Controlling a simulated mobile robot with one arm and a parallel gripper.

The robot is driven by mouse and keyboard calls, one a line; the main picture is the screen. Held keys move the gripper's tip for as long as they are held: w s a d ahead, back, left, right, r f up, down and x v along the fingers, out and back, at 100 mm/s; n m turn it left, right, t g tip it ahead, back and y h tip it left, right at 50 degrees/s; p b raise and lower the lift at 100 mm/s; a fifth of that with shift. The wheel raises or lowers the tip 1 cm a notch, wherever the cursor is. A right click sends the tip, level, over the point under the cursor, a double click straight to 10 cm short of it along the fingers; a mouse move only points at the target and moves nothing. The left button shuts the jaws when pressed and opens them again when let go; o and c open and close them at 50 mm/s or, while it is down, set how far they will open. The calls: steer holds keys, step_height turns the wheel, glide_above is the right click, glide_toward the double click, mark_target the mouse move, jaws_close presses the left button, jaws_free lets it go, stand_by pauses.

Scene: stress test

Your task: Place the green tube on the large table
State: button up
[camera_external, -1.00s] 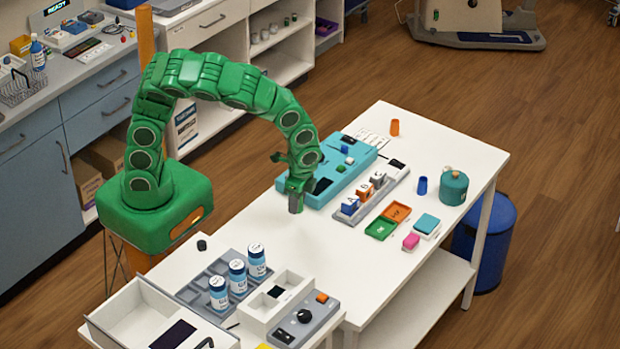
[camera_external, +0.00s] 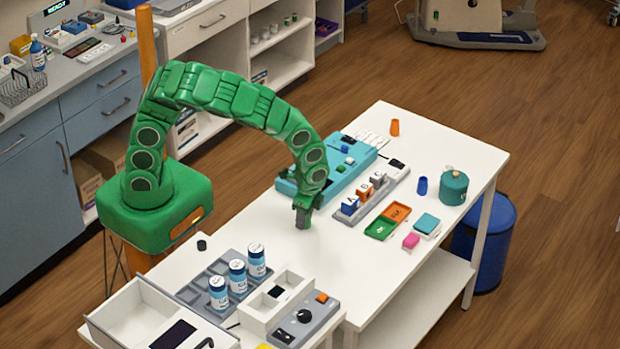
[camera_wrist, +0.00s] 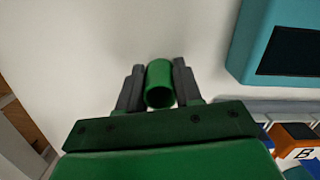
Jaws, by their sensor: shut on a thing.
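My gripper (camera_wrist: 159,88) is shut on the green tube (camera_wrist: 160,70), which sits between the two dark fingers in the wrist view. The tube is hidden there behind the fingers. Whether the tube touches the tabletop cannot be told.
Blue-and-white bottles (camera_external: 237,275) stand in a grey tray at the front left. Orange (camera_external: 395,127) and blue (camera_external: 422,186) cups stand farther right. The tabletop around my gripper is clear.

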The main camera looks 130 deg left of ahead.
mark_target(309, 225)
steer(key=shift+f, duration=0.15)
steer(key=o, duration=1.1)
steer(key=r, duration=0.4)
steer(key=w+r, duration=0.1)
steer(key=r, duration=0.6)
steer(key=shift+w+a+r, duration=0.2)
steer(key=shift+r, duration=0.45)
